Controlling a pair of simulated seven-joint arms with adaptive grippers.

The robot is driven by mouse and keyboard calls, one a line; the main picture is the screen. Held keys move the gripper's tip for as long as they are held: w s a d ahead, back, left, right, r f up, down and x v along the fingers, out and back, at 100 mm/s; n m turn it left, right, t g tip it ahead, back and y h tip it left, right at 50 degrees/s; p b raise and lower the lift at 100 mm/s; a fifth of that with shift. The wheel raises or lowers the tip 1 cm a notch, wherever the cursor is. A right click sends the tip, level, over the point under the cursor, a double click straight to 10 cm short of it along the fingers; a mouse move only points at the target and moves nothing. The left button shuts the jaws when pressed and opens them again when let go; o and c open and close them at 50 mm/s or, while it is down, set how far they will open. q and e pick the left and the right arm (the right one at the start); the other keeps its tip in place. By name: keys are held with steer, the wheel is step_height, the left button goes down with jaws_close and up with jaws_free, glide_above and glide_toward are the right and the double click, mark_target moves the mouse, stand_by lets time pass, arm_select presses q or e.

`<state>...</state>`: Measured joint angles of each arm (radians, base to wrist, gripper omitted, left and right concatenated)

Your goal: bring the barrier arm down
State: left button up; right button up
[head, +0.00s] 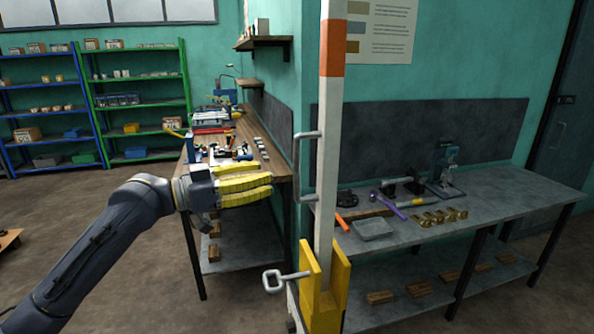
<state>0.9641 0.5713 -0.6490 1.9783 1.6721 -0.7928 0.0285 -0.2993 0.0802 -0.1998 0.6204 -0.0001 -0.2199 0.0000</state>
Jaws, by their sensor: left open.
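The barrier arm (325,180) is a white post with an orange band near its top, standing upright in the middle of the head view; its upper end is cut off by the picture edge. A grey D-shaped handle (299,168) sticks out from its left side. Its foot stands in a yellow bracket (320,301), and a grey pin with a ring end (273,282) sticks out of the bracket to the left. My left gripper (270,187), with yellow fingers, is open and empty, left of the handle and apart from it in the picture. My right gripper is out of view.
A grey workbench (500,190) with tools and a vise stands behind the barrier on the right. A wooden bench (250,140) with parts on it runs behind my left gripper. Green shelves (137,107) stand at the back left. Floor at the left is mostly clear.

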arm_select(q)
glide_above(297, 195)
steer(key=shift+w, duration=0.45)
stand_by(0.3)
jaws_close()
